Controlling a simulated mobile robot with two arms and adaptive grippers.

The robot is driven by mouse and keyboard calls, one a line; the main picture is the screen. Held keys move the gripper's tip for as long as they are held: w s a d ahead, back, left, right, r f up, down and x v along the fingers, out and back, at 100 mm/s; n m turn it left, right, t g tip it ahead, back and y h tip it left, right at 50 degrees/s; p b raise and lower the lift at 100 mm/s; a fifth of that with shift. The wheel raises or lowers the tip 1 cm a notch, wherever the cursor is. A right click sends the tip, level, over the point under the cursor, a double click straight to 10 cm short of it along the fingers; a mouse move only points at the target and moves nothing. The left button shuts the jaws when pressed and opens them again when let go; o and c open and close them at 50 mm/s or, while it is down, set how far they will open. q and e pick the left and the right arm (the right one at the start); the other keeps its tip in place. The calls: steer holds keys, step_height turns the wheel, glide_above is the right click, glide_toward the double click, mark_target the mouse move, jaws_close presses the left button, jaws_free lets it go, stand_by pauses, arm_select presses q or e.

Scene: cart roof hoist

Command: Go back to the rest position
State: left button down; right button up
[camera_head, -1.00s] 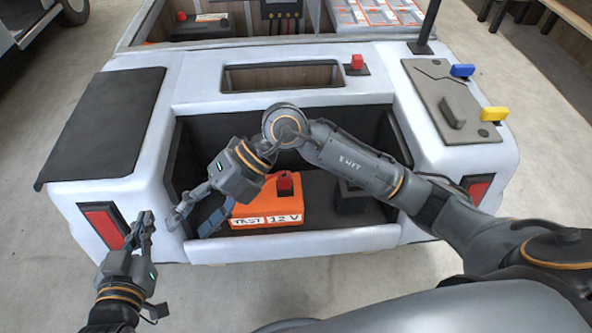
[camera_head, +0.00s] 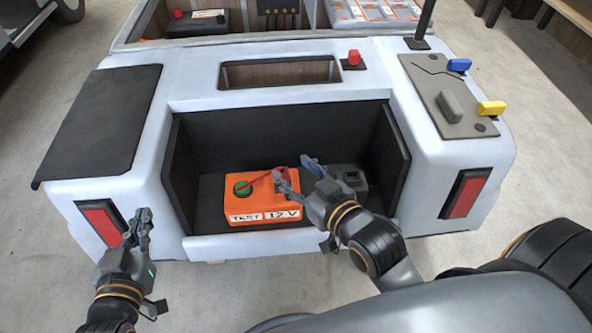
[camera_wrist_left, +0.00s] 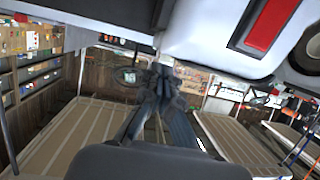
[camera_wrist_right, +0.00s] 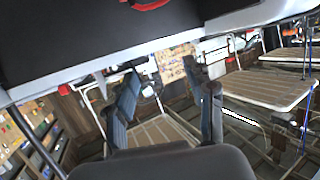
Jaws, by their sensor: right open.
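My left gripper (camera_head: 141,218) is held low at the left, in front of the cart's left rear corner. Its fingers are together and empty in the left wrist view (camera_wrist_left: 160,80). My right gripper (camera_head: 294,170) is in front of the cart's open rear bay, its fingers apart. In the right wrist view (camera_wrist_right: 165,90) nothing shows between them. An orange box (camera_head: 262,205) marked "TEST 12 V" sits in the bay, with a green knob (camera_head: 242,188) and a red part (camera_head: 262,176). One right finger overlaps the box's right side in the picture; contact cannot be told.
The white cart (camera_head: 300,85) fills the middle. A dark block (camera_head: 350,178) stands in the bay, right of the box. A grey panel (camera_head: 447,92) with blue and yellow handles is on the right deck. A black lid (camera_head: 100,125) covers the left deck.

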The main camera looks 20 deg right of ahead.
stand_by(0.3)
